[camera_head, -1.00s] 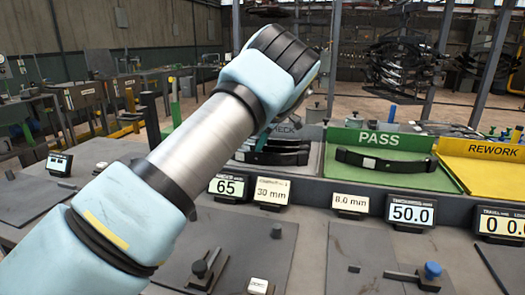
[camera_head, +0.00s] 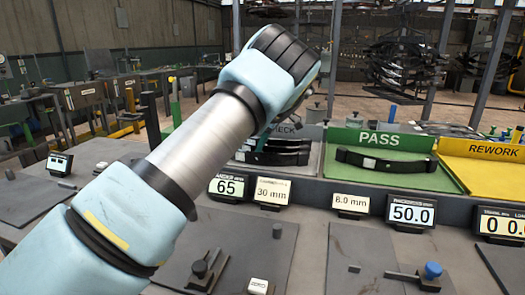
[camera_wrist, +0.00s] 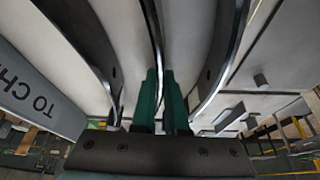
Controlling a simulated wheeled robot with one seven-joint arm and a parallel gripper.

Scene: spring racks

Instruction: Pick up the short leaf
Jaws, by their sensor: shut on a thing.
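My gripper (camera_wrist: 161,76) has two green fingers and is shut on a thin, dark, curved leaf (camera_wrist: 153,25) in the wrist view. This leaf stands on edge between two others, a left leaf (camera_wrist: 88,45) and a right leaf (camera_wrist: 222,55), over a pale tray floor.
A green PASS tray (camera_head: 430,180) to the right holds one dark leaf (camera_head: 385,163). A yellow REWORK tray (camera_head: 485,176) stands beyond it. Displays line the trays' front edge, including one reading 50.0 (camera_head: 411,212). In the wrist view, a "TO CHECK" sign (camera_wrist: 38,98) is close on the left.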

